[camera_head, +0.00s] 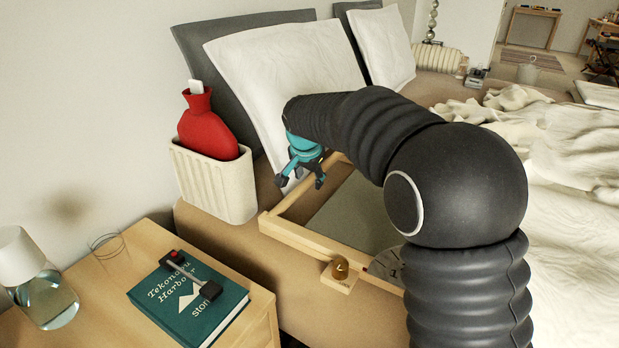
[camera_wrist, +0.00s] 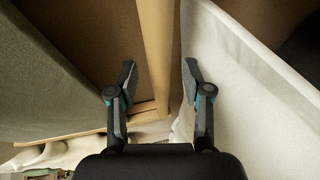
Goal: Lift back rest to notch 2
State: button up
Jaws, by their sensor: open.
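The back rest, a wooden frame (camera_head: 296,237) with a grey-green panel (camera_head: 345,212), lies on the bed in front of the pillows in the head view. My gripper (camera_head: 302,181) is open above its pillow-side rail. In the wrist view a wooden rail (camera_wrist: 157,50) runs between the open fingers of my gripper (camera_wrist: 158,72), with a gap on both sides. The grey-green panel (camera_wrist: 45,95) is on the left there. A dial with a mark like "1" (camera_head: 386,264) sits at the frame's near side, partly hidden by my arm.
A white pillow (camera_head: 280,85) stands close behind the gripper; it shows at right in the wrist view (camera_wrist: 235,90). A cream bin (camera_head: 215,185) holds a red hot-water bottle (camera_head: 208,130). A wooden block with an amber knob (camera_head: 340,274) sits by the frame. A nightstand (camera_head: 262,318) stands near left.

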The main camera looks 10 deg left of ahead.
jog(key=shift+w+f, duration=0.15)
jog(key=shift+f, duration=0.15)
grip_shut()
